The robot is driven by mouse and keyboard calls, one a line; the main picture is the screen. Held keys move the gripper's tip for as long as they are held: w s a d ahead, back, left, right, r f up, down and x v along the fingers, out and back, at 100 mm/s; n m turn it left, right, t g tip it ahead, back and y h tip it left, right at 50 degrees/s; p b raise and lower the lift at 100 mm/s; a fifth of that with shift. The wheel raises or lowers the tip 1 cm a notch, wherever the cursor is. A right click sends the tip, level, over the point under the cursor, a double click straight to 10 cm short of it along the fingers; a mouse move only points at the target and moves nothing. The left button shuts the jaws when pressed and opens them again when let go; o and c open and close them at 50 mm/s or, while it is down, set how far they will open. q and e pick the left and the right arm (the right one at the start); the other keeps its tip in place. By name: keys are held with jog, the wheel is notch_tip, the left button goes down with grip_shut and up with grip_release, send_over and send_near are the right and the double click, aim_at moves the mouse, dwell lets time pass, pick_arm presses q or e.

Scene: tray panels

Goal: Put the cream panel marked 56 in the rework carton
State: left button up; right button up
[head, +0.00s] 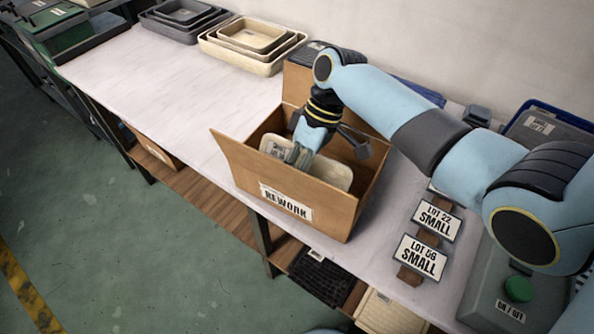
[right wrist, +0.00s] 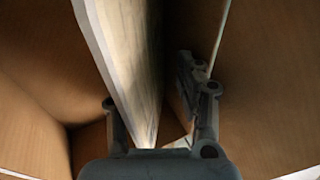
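The cream panel (head: 334,174) is inside the rework carton (head: 245,165), leaning at a slant. A small printed label shows on it, too small to read. My right gripper (head: 298,155) reaches down into the carton at the panel. In the right wrist view the panel (right wrist: 125,60) stands nearly edge-on between the fingers of my right gripper (right wrist: 158,110). The fingers are spread, with a clear gap between the panel and the right-hand finger. The panel's lower part is hidden by the carton's front wall. My left gripper is not in view.
Nested cream trays (head: 252,45) and dark grey trays (head: 184,18) stand at the back of the table. Two signs, LOT 22 SMALL (head: 437,220) and LOT 56 SMALL (head: 420,257), stand right of the carton. A box with a green button (head: 518,289) is at the right. The table's left half is clear.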

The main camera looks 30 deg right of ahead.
jog(key=v, duration=1.1)
jog(key=shift+r, duration=0.4)
jog(key=shift+w+d, duration=0.1)
jog(key=shift+d, duration=0.05)
